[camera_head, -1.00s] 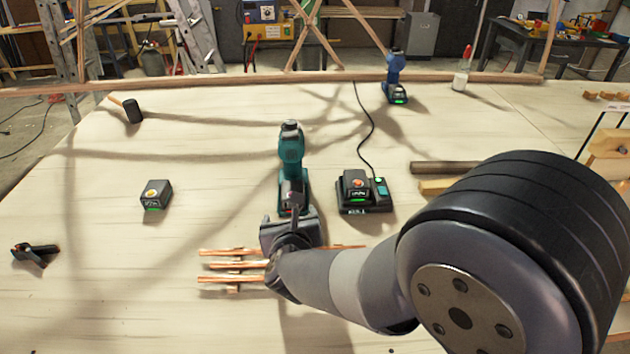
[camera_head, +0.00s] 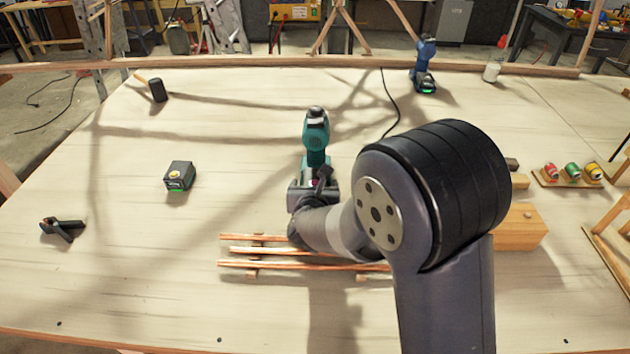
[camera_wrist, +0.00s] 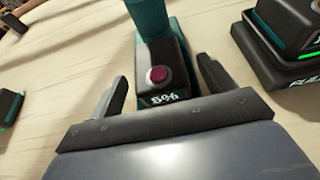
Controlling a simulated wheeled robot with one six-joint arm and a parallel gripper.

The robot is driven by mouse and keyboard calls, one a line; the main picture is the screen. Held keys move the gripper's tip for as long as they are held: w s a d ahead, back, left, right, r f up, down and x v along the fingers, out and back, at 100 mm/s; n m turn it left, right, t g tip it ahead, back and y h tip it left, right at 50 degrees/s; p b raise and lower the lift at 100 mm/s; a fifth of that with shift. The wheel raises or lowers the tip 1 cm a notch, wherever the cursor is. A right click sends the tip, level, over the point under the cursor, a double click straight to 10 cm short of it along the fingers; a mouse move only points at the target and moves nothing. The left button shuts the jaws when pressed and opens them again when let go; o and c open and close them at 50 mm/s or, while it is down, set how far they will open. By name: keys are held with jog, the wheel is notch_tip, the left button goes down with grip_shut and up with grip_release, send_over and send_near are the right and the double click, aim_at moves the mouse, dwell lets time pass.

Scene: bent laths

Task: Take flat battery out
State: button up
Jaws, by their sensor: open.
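A teal cordless drill (camera_head: 316,135) stands on the table in the middle of the head view. In the wrist view its foot holds the flat battery (camera_wrist: 158,82), a dark pack with a magenta button and a display that seems to read 8%. My gripper (camera_wrist: 165,88) is open. Its two fingers are on either side of the battery, with a visible gap on each side. In the head view my gripper (camera_head: 313,184) is at the drill's near side, and my wrist partly hides the battery.
A loose battery (camera_head: 180,176) with a green light lies left of the drill. A charger (camera_wrist: 280,45) with a pack stands at right in the wrist view, hidden by my arm in the head view. Copper-coloured laths (camera_head: 290,253) lie in front. A clamp (camera_head: 62,228) is far left.

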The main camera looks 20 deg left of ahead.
jog(key=shift+x, duration=1.2)
jog(key=c, duration=1.2)
jog(key=shift+c, duration=0.5)
jog(key=shift+w+r, duration=0.1)
